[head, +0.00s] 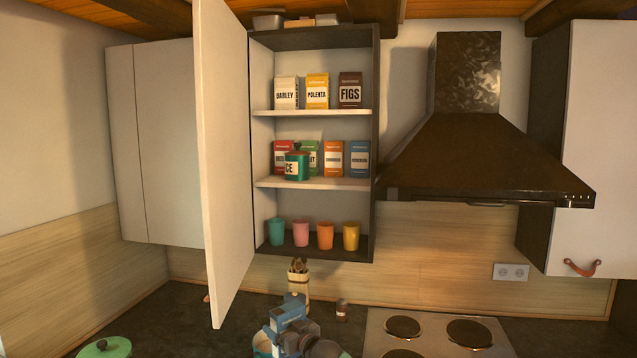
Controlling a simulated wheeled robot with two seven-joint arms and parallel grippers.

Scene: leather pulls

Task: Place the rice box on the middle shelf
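A blue and grey part of my arm (290,325), seemingly the right one, shows at the bottom, well below the cabinet. Its fingers cannot be made out. My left gripper is not in view.
The white cabinet door (225,160) stands open on the left. Barley, polenta and figs boxes (318,91) fill the upper shelf; several coloured cups (301,234) stand at the bottom. A utensil holder (299,285), a small jar (342,310) and a hob (436,334) are below.

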